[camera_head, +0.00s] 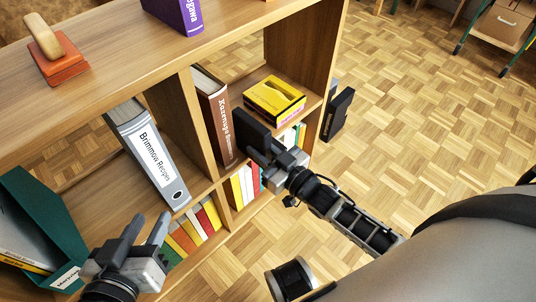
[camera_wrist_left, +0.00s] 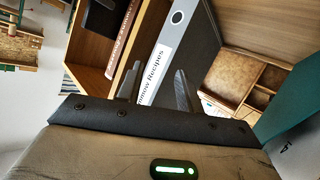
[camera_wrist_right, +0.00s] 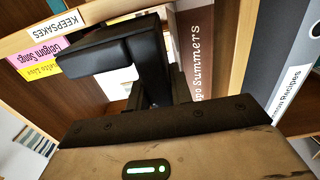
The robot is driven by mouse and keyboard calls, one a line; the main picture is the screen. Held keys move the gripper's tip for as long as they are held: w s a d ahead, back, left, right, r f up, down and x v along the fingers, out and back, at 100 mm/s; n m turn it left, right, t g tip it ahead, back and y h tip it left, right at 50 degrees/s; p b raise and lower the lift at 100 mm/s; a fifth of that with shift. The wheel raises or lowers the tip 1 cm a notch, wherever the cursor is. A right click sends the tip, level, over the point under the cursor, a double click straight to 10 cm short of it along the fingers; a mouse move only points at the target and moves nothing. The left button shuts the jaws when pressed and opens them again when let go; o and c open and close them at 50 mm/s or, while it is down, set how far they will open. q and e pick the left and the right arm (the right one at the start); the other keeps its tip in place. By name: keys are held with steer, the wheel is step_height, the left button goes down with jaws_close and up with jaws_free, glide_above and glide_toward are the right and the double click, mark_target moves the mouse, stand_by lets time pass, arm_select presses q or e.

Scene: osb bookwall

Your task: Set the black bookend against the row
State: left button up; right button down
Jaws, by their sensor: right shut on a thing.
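The black bookend (camera_head: 252,132) is in my right gripper (camera_head: 277,158), in front of the shelf's right upper compartment. My left gripper (camera_head: 143,240) is open and empty, low before the left compartment. In the left wrist view its fingers (camera_wrist_left: 156,88) are apart before the grey binder (camera_wrist_left: 185,50).
Yellow and pink books (camera_head: 274,98) lie flat right of the bookend. Coloured books (camera_head: 195,230) fill the lower shelf. A teal box (camera_head: 40,225) is far left. A black panel (camera_head: 340,112) stands beyond the shelf's right side.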

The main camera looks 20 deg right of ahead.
mark_target(236, 129)
steer(key=shift+r+b+x, duration=0.2)
steer(key=shift+b+x, duration=0.05)
steer(key=shift+x, duration=0.65)
steer(key=shift+r+b+x, duration=0.2)
steer(key=shift+r+x, duration=0.05)
steer(key=shift+x, duration=0.65)
steer(key=shift+w+a, duration=0.25)
steer(key=shift+w, duration=0.35)
steer(key=shift+b+x, duration=0.55)
steer(key=shift+x, duration=0.4)
arm_select(q)
steer(key=shift+w+d+r+n+t+h+b, duration=0.15)
steer(key=shift+d+r+t+h+b, duration=0.15)
steer(key=shift+r, duration=0.15)
steer(key=shift+d+r+n+t+h+b, duration=0.2)
steer(key=shift+r+t, duration=0.1)
steer(key=shift+r, duration=0.15)
arm_select(e)
steer(key=shift+x, duration=1.2)
arm_select(q)
steer(key=shift+f, duration=0.3)
arm_select(e)
steer(key=shift+f, duration=0.35)
steer(key=c, duration=1.2)
jaws_free()
steer(key=shift+c, duration=0.2)
steer(key=shift+o, duration=0.4)
steer(key=shift+s+f, duration=0.1)
steer(key=shift+f, duration=0.2)
